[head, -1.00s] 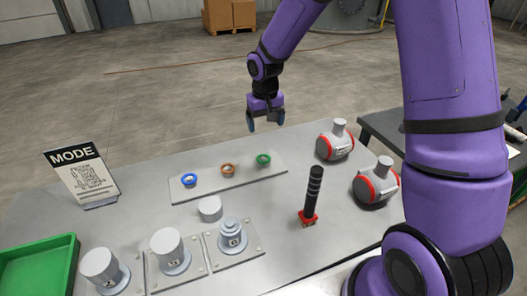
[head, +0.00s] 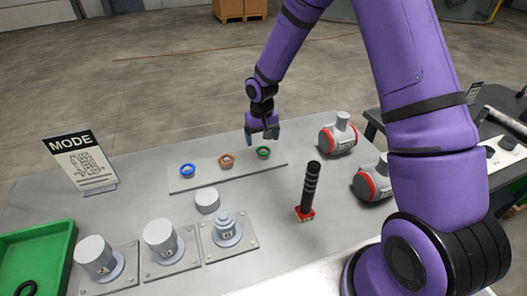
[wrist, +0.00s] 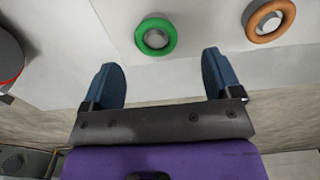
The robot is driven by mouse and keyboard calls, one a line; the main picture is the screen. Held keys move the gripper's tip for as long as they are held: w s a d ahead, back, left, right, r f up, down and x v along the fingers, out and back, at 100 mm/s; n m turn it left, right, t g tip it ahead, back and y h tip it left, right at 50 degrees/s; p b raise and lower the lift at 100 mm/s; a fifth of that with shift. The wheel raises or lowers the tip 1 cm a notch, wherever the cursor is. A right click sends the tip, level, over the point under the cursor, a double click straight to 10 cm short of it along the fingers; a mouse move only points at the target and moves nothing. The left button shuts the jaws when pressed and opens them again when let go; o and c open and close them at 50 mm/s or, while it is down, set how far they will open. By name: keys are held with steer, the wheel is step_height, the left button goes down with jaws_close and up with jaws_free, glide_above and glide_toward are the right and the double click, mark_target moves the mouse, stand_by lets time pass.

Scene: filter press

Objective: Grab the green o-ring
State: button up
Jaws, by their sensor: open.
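The green o-ring (head: 263,153) sits around a small peg at the right end of a light plate (head: 213,178) on the table. It also shows in the wrist view (wrist: 156,36), just beyond the fingertips and between their lines. My gripper (head: 262,138) is open and empty, pointing down just above and behind the green ring. In the wrist view my gripper (wrist: 163,80) has its two blue fingers wide apart, and neither touches the ring.
An orange o-ring (head: 226,160) and a blue o-ring (head: 187,171) sit left on the same plate. A black rod on a red base (head: 308,190) stands in front. A green tray (head: 38,250) is at left.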

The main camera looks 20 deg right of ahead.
mark_target(264, 150)
steer(key=f, duration=0.4)
steer(key=shift+d+f, duration=0.25)
steer(key=shift+f, duration=0.05)
steer(key=shift+s, duration=0.1)
steer(key=shift+c, duration=0.4)
steer(key=c, duration=0.9)
